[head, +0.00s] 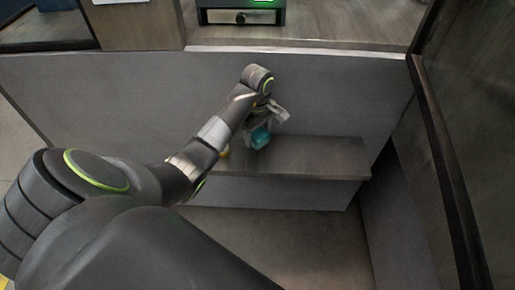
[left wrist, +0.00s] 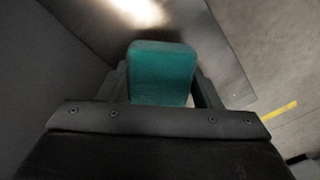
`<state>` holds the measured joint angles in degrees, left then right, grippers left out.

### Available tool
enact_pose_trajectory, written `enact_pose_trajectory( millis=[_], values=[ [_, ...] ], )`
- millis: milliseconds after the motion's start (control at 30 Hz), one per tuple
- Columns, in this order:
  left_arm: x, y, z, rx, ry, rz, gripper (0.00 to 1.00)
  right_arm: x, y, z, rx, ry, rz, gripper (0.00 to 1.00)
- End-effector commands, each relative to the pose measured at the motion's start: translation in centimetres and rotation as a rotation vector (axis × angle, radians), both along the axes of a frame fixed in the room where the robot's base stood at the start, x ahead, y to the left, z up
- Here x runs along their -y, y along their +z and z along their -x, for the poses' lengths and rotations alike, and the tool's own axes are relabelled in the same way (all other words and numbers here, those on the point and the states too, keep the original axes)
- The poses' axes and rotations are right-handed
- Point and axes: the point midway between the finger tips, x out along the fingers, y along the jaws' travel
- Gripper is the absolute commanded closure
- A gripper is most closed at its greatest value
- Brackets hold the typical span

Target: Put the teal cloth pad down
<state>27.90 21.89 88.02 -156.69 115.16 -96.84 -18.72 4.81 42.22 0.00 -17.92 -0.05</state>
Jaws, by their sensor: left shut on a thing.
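The teal cloth pad (head: 260,138) is held in my left gripper (head: 259,128), over the low wooden shelf in the head view. In the left wrist view the teal pad (left wrist: 162,73) sits between the two dark fingers of my left gripper (left wrist: 162,85), with the shelf surface beyond it. I cannot tell from these views whether the pad touches the shelf. My right gripper is not in view.
The low shelf (head: 312,158) has clear room to the right of the pad. A grey panel (head: 340,95) rises behind the shelf, and a dark wall (head: 470,130) stands on the right.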

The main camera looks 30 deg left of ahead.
Motion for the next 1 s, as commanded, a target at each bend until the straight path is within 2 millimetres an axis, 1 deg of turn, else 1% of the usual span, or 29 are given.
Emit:
enact_pose_trajectory(
  millis=[33, 200, 333, 400, 500, 767, 867, 900, 1000],
  values=[
    [0.0, -0.6, 0.0, 0.0, 0.0, 0.0, 0.6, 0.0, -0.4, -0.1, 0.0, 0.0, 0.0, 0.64],
    [0.0, -1.2, 0.0, 0.0, -0.001, 0.0, 0.6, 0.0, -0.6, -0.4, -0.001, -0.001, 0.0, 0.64],
    [0.0, -2.8, 0.0, -0.001, -0.001, 0.001, 0.6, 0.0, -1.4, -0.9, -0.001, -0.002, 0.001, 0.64],
    [0.1, -3.6, 0.1, -0.005, -0.001, 0.002, 0.6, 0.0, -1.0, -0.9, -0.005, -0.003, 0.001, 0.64],
    [0.0, -4.7, 0.1, -0.003, 0.0, 0.001, 0.6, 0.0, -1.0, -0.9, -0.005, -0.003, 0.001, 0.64],
    [0.0, -4.9, 0.0, 0.0, -0.001, 0.0, 0.6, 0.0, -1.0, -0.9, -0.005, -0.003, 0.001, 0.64],
    [0.0, -5.3, 0.0, 0.0, -0.001, 0.0, 0.6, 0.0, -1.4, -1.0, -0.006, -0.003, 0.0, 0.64],
    [0.0, -5.2, 0.0, 0.0, -0.001, 0.0, 0.39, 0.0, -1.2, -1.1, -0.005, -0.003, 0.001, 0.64],
    [0.0, -5.1, 0.0, 0.0, -0.001, 0.0, 0.26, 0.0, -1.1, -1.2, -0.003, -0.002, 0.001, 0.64]
  ],
)
